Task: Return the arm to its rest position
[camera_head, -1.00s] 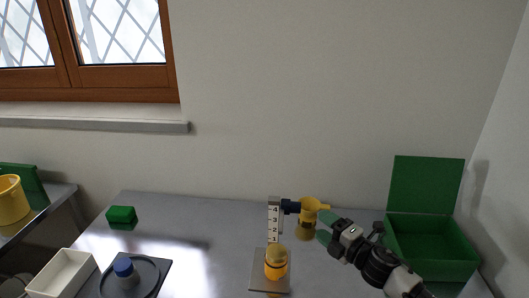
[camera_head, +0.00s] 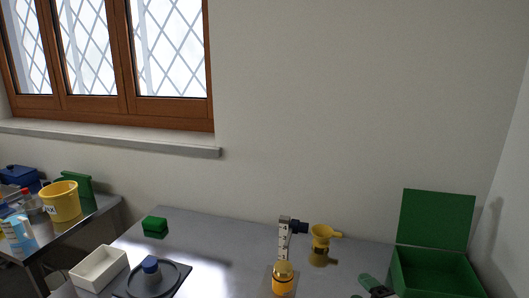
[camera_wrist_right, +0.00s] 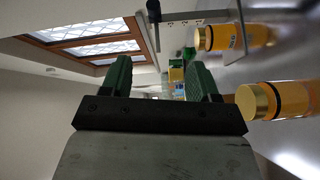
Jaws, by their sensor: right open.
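My right gripper (camera_wrist_right: 165,85) is open in the right wrist view, its two green fingers apart with nothing between them. In the head view only a green fingertip and a dark part of my right arm show at the bottom edge, left of the green box (camera_head: 436,272). An amber bottle with a gold cap (camera_head: 284,282) stands at the stand's base. My left gripper is not in view.
The open green box stands at the right by the wall. A white tray (camera_head: 82,279), a dark round dish (camera_head: 172,276) with a blue-capped item (camera_head: 151,268), and a green block (camera_head: 155,225) are on the left. A side table holds a yellow bucket (camera_head: 62,203).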

